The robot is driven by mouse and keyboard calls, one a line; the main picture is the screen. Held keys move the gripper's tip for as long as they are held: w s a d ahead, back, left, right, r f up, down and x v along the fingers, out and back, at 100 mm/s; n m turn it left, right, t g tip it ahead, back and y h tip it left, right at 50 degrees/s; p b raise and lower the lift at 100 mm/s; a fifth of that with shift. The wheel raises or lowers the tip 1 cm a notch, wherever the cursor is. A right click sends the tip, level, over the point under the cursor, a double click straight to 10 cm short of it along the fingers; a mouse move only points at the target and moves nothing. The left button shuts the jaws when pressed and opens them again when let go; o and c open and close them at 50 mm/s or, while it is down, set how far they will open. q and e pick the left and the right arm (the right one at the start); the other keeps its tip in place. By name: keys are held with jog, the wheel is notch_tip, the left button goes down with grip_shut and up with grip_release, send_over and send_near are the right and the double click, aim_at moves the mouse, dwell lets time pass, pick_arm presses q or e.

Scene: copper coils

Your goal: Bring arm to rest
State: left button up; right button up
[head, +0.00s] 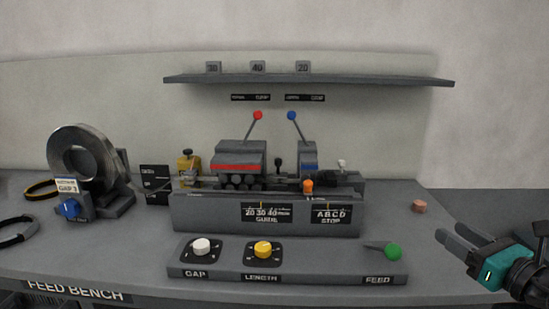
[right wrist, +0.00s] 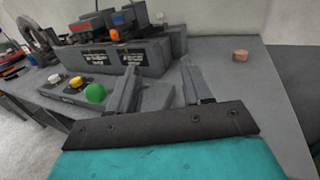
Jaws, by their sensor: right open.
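My right gripper (head: 462,243) is at the right side of the head view, over the right end of the bench. Its two dark fingers are apart and nothing is between them. In the right wrist view my right gripper (right wrist: 158,82) also shows open and empty, with bare bench beyond the fingers. The green FEED knob (head: 393,251) is left of the gripper, apart from it. My left gripper is not in the frames.
The grey bench (head: 450,285) holds a feed machine (head: 225,210), a control panel with a white GAP knob (head: 201,246) and a yellow LENGTH knob (head: 263,250), a wire coil (head: 80,155) at left, and a small copper piece (head: 419,206). A shelf (head: 340,80) hangs above.

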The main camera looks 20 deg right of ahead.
jog(key=s+a+f+m+g+h, duration=0.1)
jog(key=a+f+m, duration=0.4)
jog(key=f+m, duration=0.4)
jog(key=s+a+f+m+h, duration=0.1)
jog(key=s+a+f+m, duration=0.1)
jog(key=a+f+m, duration=0.65)
jog(key=s+a+f+m+g+y, duration=0.1)
jog(key=s+a+f+m+g, duration=0.2)
jog(key=a+f+m, duration=0.3)
jog(key=s+a+f+m+g+y, duration=0.1)
jog(key=s+a+f+m+g, duration=0.2)
jog(key=a+f+m, duration=0.3)
jog(key=s+a+m, duration=0.1)
jog(key=a+m, duration=0.2)
jog(key=m, duration=0.2)
jog(key=shift+s+y, duration=0.3)
jog(key=shift+s, duration=0.1)
